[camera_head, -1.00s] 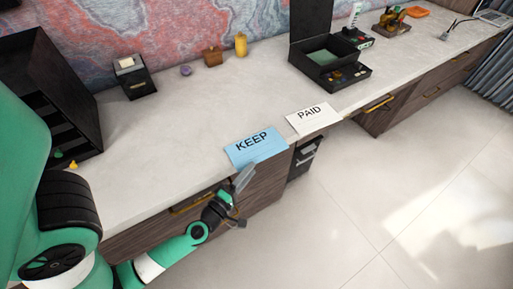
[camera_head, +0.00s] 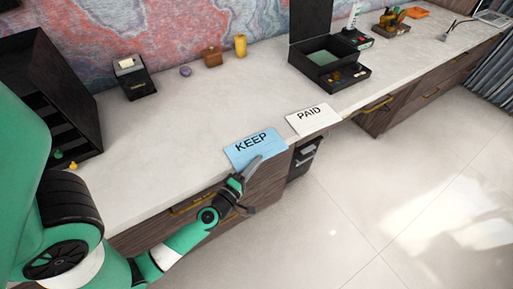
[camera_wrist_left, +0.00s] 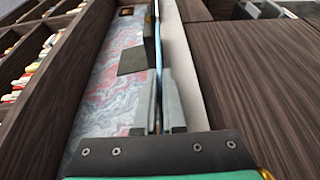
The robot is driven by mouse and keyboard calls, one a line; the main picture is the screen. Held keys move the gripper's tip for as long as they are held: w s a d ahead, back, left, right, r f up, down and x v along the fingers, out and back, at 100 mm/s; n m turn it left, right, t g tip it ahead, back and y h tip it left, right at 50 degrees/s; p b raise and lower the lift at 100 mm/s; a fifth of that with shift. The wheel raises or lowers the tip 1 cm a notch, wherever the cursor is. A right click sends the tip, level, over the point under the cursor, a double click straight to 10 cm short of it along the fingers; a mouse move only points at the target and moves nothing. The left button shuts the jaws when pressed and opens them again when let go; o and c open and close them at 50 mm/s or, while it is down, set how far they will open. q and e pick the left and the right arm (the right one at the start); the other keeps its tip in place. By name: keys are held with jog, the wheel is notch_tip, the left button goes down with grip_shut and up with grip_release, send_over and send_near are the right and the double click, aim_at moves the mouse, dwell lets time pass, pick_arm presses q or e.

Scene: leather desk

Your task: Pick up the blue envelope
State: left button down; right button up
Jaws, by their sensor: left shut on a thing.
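The blue envelope (camera_head: 250,152), marked KEEP, lies at the front edge of the white desktop, its front part overhanging the edge. My left gripper (camera_head: 256,161) is at its front right edge, reaching up from below and in front of the desk. The gripper is shut on the envelope. In the left wrist view, the fingers (camera_wrist_left: 160,105) are close together with the envelope seen edge-on as a thin blue strip (camera_wrist_left: 159,50) between them. My right gripper is not in view.
A white envelope (camera_head: 311,119) marked PAID lies just right of the blue one. A black open box (camera_head: 331,72) stands behind it. A black shelf unit (camera_head: 45,90) is at the left. Wooden drawers (camera_head: 265,187) are below the desktop. The desktop behind the envelope is clear.

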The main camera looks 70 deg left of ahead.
pick_arm(q)
jog(key=shift+r, duration=0.15)
notch_tip(320, 180, up, 18)
jog(key=p, duration=1.7)
jog(key=shift+p, duration=0.35)
